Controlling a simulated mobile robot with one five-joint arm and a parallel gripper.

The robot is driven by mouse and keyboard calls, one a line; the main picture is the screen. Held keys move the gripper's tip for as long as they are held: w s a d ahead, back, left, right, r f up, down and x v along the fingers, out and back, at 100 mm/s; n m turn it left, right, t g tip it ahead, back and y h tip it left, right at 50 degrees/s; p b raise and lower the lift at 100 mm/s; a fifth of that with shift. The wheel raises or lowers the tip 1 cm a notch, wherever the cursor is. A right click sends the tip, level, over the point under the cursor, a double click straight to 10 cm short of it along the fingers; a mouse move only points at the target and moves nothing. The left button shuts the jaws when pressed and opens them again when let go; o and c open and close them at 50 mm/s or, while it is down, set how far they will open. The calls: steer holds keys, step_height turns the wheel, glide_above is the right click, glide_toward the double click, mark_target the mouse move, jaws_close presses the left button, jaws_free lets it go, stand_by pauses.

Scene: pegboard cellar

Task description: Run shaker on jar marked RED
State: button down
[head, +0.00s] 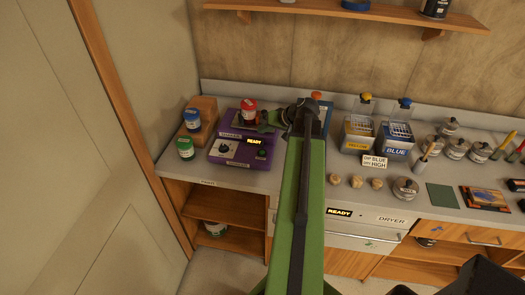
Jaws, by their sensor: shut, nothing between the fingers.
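The purple shaker (228,160) stands on the left part of the counter. Its front has a dial (229,146), a lit READY display (254,142) and a green button (260,154). A jar with a red lid (249,115) stands upright on the shaker's rear top; its label is too small to read. My gripper (264,124) is shut and empty just right of this jar, over the shaker's right rear. My arm hides part of the counter to the right. Whether the gripper touches the jar or shaker, I cannot tell.
A wall shelf (350,12) hangs above.

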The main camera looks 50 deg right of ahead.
mark_target(264, 153)
step_height(264, 153, down, 9)
steer(key=b, duration=0.9)
steer(key=shift+r, duration=0.1)
stand_by(1.5)
steer(key=shift+s+f+b, duration=0.1)
steer(key=shift+f+b, duration=0.25)
steer(key=shift+f, duration=0.1)
